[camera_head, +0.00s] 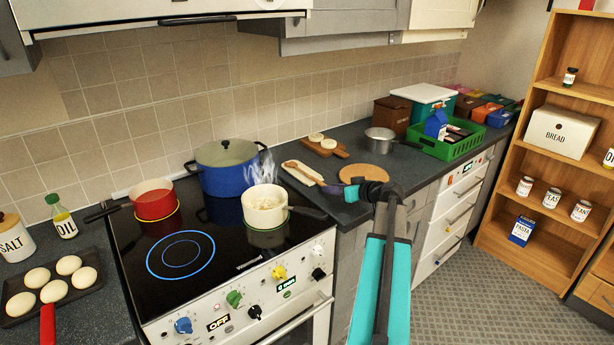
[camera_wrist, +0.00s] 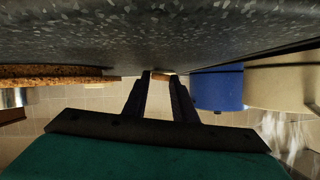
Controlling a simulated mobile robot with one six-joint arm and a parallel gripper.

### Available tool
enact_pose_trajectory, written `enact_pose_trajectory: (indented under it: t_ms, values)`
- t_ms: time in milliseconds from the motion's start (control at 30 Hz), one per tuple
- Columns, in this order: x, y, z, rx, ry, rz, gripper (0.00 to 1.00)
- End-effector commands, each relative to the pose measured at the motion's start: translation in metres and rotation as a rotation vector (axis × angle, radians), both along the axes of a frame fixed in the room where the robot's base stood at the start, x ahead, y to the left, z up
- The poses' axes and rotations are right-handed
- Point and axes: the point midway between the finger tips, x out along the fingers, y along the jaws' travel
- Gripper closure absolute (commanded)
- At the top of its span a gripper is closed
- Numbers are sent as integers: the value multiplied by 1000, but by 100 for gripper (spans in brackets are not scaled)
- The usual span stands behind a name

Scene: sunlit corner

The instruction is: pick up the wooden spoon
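The wooden spoon (camera_head: 305,171) lies on a pale spoon rest on the dark counter, right of the stove. Its handle end points toward my gripper. My gripper (camera_head: 338,189) is low over the counter, at the handle end of the spoon. In the wrist view, which is upside down, my gripper (camera_wrist: 159,82) has its two dark fingers apart. A small tan end, seemingly the spoon handle (camera_wrist: 160,75), shows between or just beyond the fingertips. I cannot tell whether the fingers touch it.
A cork trivet (camera_head: 363,173) lies just right of my gripper. A steaming cream pot (camera_head: 263,212), a blue pot (camera_head: 226,172) and a red pan (camera_head: 154,201) stand on the stove. A cutting board (camera_head: 320,147) and a metal pot (camera_head: 380,141) are behind.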

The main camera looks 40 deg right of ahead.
Motion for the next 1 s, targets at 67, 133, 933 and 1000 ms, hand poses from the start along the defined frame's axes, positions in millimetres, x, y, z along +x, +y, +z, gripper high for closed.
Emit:
enact_pose_trajectory:
  t_ms: [67,133,933,1000]
  values:
    - [0,0,0,0,0,0,90]
    - [0,0,0,0,0,0,100]
    - [0,0,27,-2,-2,0,100]
    - [0,0,33,-2,-1,1,100]
